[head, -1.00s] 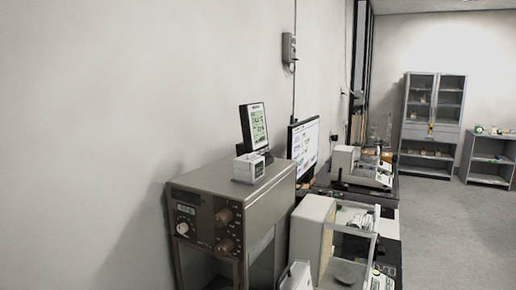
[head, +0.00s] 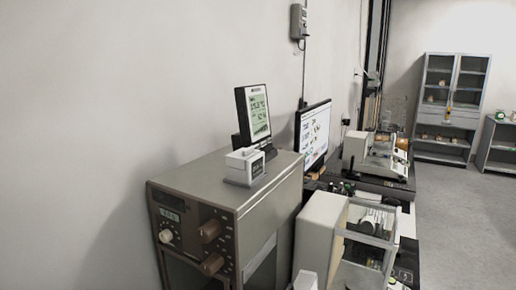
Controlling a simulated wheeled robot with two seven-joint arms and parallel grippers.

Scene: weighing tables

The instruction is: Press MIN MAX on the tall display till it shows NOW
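The tall display (head: 256,113) is a black-framed upright unit with a pale green screen. It stands on top of the grey-brown cabinet-like instrument (head: 230,181), close to the wall. Its screen shows dark digits, too small to read, and I cannot make out a MIN MAX label. A small white box-shaped device (head: 245,165) sits in front of its base and hides part of it. Neither of my grippers is in view.
A monitor (head: 314,132) stands behind the instrument. A balance with a glass enclosure (head: 367,232) is at its right, with another balance (head: 378,157) farther back. A wall box (head: 298,22) hangs above. Open floor (head: 450,220) lies at the right, before a grey cabinet (head: 450,105).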

